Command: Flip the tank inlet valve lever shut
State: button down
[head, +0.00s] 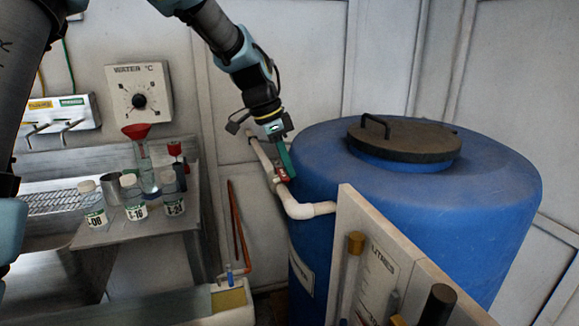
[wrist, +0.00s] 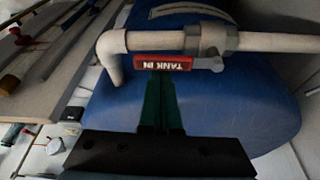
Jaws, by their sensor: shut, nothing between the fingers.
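The tank inlet valve lever (wrist: 162,63) is a red handle marked TANK IN. In the wrist view it lies parallel to the cream pipe (wrist: 155,41), its right end at the grey valve body (wrist: 213,38). My gripper (wrist: 161,80) has green fingers, shut and empty, with the tips right at the middle of the lever's edge. I cannot tell whether they touch it. In the head view my gripper (head: 287,174) points down over the pipe beside the blue tank (head: 430,215), and only a bit of the red lever (head: 282,176) shows behind the fingers.
A panel (head: 375,260) with a gauge stands in front of the tank. The tank has a dark lid (head: 405,140) with a handle. A bench at left holds white-capped bottles (head: 131,198) and a red funnel (head: 137,131). A water dial (head: 139,95) is on the wall.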

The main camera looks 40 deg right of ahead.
jog(key=a+m, duration=0.1)
jog(key=m, duration=0.1)
jog(key=w+a+m+g, duration=0.1)
jog(key=m, duration=0.1)
jog(key=shift+w+a+y, duration=0.1)
jog(key=shift+a+y, duration=0.05)
jog(key=shift+y, duration=0.25)
jog(key=w+a+m+g+y+p, duration=0.1)
jog(key=w+a+m+y+p, duration=0.2)
jog(key=w+m+p, duration=0.3)
jog(key=shift+w+m+p, duration=0.15)
jog(key=shift+m+p, duration=0.35)
jog(key=shift+m, duration=1.6)
jog(key=shift+w, duration=0.1)
jog(key=shift+d, duration=0.1)
